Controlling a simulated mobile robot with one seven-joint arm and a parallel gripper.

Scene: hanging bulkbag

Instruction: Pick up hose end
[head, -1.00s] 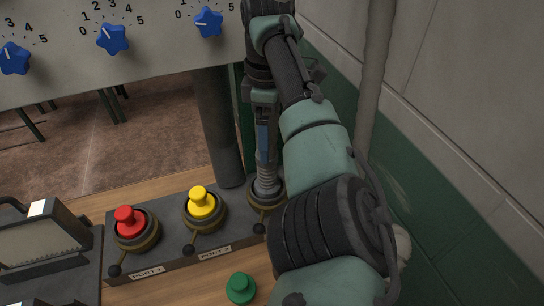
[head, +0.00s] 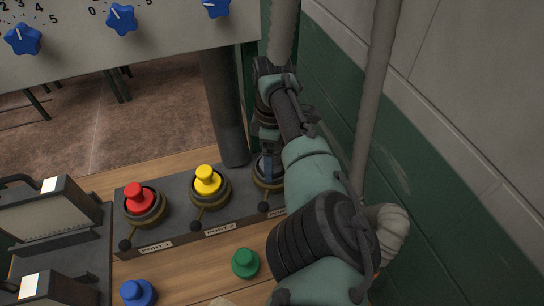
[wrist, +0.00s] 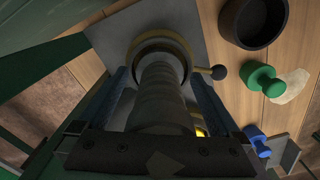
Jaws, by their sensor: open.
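The grey ribbed hose end (wrist: 160,100) stands in the brass-ringed third port (wrist: 182,48) of the port block. In the wrist view my gripper (wrist: 160,82) is open, with one finger on each side of the hose; I cannot tell if either touches it. In the head view my gripper (head: 268,165) is low over the third port (head: 272,182) and hides most of the hose end. A grey hose (head: 284,30) rises behind my arm.
A red plug (head: 138,198) sits in port 1 and a yellow plug (head: 207,182) in port 2. A green plug (head: 245,262) and a blue plug (head: 138,292) stand on the wood. A dark post (head: 222,110) is left of my gripper, a green-grey wall right.

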